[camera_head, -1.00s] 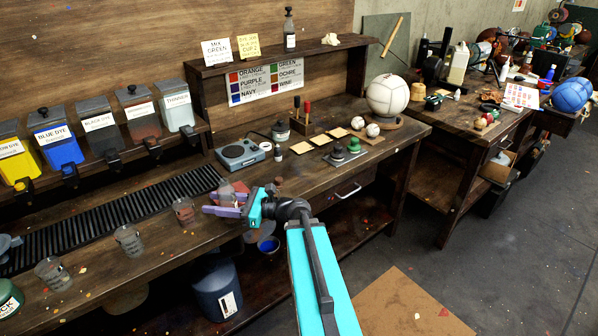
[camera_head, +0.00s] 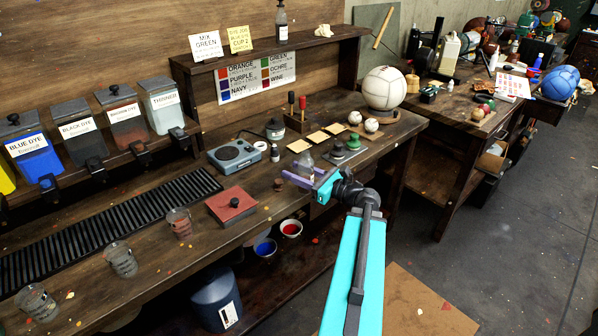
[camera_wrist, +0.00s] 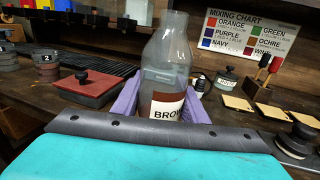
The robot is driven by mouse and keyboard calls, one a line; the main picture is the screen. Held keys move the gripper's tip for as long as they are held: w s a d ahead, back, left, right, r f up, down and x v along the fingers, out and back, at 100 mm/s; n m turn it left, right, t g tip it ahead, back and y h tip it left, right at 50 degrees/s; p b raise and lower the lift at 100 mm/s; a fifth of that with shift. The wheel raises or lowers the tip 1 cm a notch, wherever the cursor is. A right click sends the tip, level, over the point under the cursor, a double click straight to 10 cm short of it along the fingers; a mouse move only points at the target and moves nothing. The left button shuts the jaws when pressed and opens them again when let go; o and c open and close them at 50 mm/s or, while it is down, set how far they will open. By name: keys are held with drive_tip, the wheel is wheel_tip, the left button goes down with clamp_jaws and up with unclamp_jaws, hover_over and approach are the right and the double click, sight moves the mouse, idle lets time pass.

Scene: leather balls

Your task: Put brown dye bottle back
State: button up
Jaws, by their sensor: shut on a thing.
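The brown dye bottle, a clear bottle with a white label starting "BROW", stands upright between the purple fingers of my gripper in the wrist view (camera_wrist: 168,65). In the head view the bottle (camera_head: 305,160) is small and partly hidden by my gripper (camera_head: 306,179). Brown liquid shows low in the bottle. I cannot tell how far its base is from the bench top.
The upper shelf (camera_head: 325,36) carries another dark-capped bottle (camera_head: 281,20), two note cards and a crumpled piece. A red-topped block (camera_head: 231,205), a scale (camera_head: 236,156) and several cups line the bench. A white ball (camera_head: 384,88) stands farther right. Dye bins are at left.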

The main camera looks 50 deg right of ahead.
drive_tip(key=shift+s+d+m+h, duration=0.15)
drive_tip(key=shift+s+d+h, duration=0.15)
drive_tip(key=shift+d, duration=0.3)
drive_tip(key=shift+s+d+m+h, duration=0.15)
drive_tip(key=shift+s+d+h, duration=0.1)
drive_tip(key=shift+d, duration=0.35)
drive_tip(key=shift+w+d, duration=0.1)
drive_tip(key=shift+w, duration=0.05)
drive_tip(key=shift+w+d+f+p, duration=0.25)
drive_tip(key=shift+w+d+p, duration=0.45)
drive_tip(key=shift+w+d, duration=1.05)
drive_tip(key=shift+w+d+f+p, duration=0.2)
drive_tip(key=shift+w+d+p, duration=0.7)
drive_tip(key=shift+w, duration=1.35)
drive_tip(key=shift+w+d+f+p, duration=0.25)
drive_tip(key=shift+w+d+p, duration=0.2)
drive_tip(key=shift+w+d, duration=1.4)
drive_tip(key=shift+w+a, duration=0.1)
drive_tip(key=shift+w, duration=0.15)
drive_tip(key=shift+w, duration=0.25)
drive_tip(key=shift+d+f+p, duration=0.2)
drive_tip(key=shift+p, duration=0.1)
drive_tip(key=shift+f+p, duration=0.6)
drive_tip(key=shift+f, duration=1)
